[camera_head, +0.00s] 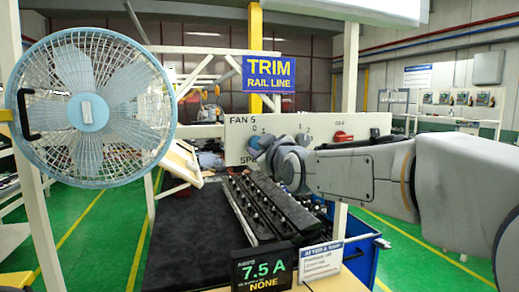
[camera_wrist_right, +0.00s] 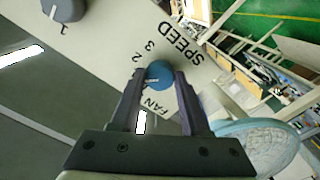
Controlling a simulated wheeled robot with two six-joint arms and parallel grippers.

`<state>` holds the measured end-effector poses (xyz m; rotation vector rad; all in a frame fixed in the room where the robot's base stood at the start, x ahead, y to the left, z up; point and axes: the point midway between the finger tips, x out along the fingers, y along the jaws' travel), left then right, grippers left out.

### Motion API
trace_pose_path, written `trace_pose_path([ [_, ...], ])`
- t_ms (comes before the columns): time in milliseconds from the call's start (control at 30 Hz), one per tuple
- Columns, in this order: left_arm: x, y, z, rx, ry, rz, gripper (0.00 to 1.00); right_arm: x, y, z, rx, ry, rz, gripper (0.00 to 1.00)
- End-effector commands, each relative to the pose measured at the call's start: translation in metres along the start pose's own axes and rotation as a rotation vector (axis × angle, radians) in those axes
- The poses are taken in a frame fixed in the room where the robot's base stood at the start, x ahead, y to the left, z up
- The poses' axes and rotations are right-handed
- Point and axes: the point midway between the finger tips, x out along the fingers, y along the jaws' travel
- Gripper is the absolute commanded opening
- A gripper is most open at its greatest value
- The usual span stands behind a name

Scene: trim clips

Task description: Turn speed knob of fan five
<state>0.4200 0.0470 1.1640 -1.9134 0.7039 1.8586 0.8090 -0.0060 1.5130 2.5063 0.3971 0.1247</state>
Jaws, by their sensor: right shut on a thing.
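The panel (camera_head: 226,153) is cream, with FAN 5, SPEED and dial numbers printed on it. The blue speed knob (camera_head: 256,143) is on it, partly covered by my right gripper (camera_head: 275,147). In the right wrist view the round blue knob (camera_wrist_right: 160,74) sits between the two fingertips of my right gripper (camera_wrist_right: 159,78), which is shut on it. The numbers 2 and 3 show beside the knob; a small pale mark is on its face. The large light blue caged fan (camera_head: 87,108) stands at the left. My left gripper is not in view.
The right wrist view shows a grey knob (camera_wrist_right: 62,8). Below the panel are a dark mat (camera_head: 185,235), black rails (camera_head: 285,205) and a display reading 7.5 A and NONE (camera_head: 262,268).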

Motion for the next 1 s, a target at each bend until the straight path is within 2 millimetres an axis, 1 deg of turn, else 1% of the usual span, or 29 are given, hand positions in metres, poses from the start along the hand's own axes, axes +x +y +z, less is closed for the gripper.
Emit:
trace_pose_path([
  [300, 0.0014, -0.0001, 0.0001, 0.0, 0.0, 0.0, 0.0, -0.0001, 0.0, -0.0006, -0.083, 0.001, 0.0, 0.0],
  [700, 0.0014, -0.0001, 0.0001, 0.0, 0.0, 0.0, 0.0, -0.0001, 0.0, -0.0007, -0.089, 0.001, 0.0, 0.0],
  [733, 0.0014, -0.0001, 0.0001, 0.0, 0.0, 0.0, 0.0, -0.0001, 0.0, -0.0007, -0.089, 0.001, 0.0, 0.49],
  [767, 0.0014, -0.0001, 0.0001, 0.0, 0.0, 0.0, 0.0, -0.0001, 0.0, -0.0007, -0.089, 0.001, 0.0, 0.61],
  [800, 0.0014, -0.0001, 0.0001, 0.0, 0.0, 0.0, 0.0, -0.0001, 0.0, -0.0007, -0.089, 0.001, 0.0, 0.76],
  [1000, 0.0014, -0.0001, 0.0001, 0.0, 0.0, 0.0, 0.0, -0.0001, 0.0002, -0.0003, -0.088, 0.0, 0.0, 0.76],
])
